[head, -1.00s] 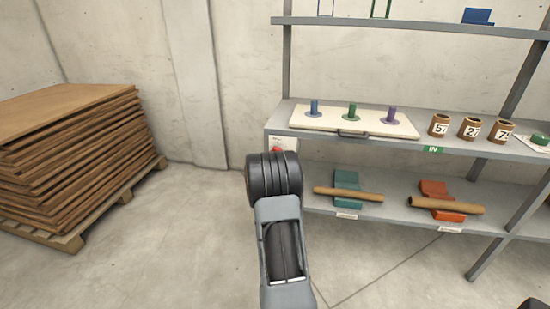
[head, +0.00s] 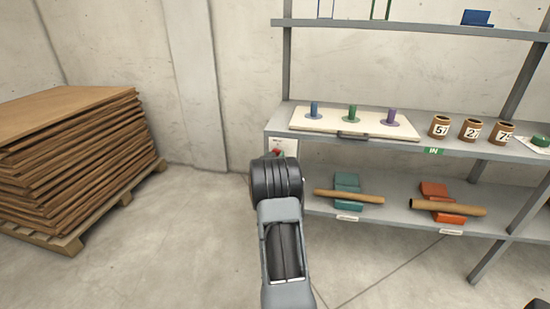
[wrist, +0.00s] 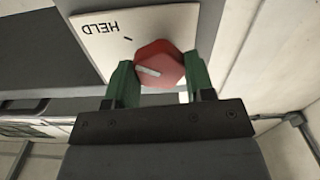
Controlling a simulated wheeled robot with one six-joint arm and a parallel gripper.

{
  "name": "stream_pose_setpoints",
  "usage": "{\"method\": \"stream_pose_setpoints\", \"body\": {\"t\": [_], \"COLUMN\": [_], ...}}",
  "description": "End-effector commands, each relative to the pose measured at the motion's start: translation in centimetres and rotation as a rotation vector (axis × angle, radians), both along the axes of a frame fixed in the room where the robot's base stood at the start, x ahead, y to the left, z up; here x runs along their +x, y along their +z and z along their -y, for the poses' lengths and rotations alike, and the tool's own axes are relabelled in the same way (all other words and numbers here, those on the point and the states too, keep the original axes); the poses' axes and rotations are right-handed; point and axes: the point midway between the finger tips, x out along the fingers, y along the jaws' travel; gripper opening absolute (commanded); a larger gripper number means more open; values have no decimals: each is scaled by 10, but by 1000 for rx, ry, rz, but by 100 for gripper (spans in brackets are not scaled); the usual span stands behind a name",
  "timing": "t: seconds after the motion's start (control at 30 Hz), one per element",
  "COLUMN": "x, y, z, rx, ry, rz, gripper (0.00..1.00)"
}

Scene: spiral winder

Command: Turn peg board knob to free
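The peg board knob is a red six-sided knob with a white pointer bar (wrist: 160,60), on a white plate (wrist: 98,35) lettered HELD, which reads upside down in the wrist view. The bar lies toward the knob's left side there. My gripper (wrist: 161,75) has its two green fingers either side of the knob, very close to its edges. Whether they press on it cannot be told. In the head view, a bit of red knob (head: 278,152) shows above my dark wrist, on the shelf's left end. My fingers are hidden there.
The white peg board (head: 325,122) with blue, green and purple pegs lies on the middle shelf beside the plate. Numbered brown cups (head: 439,128) stand to its right. The lower shelf (head: 398,208) holds tubes on blocks. Stacked sheets (head: 75,150) stand left; the floor between is clear.

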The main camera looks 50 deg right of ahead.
Motion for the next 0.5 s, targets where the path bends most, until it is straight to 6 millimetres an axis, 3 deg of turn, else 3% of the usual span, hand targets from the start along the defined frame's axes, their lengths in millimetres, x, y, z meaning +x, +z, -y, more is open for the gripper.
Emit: {"method": "stream_pose_setpoints", "body": {"t": [0.27, 0.5], "x": [0, 0], "y": [0, 1], "z": [0, 0], "rx": [0, -16], "ry": [0, 0], "rz": [0, -26], "gripper": [24, 24]}}
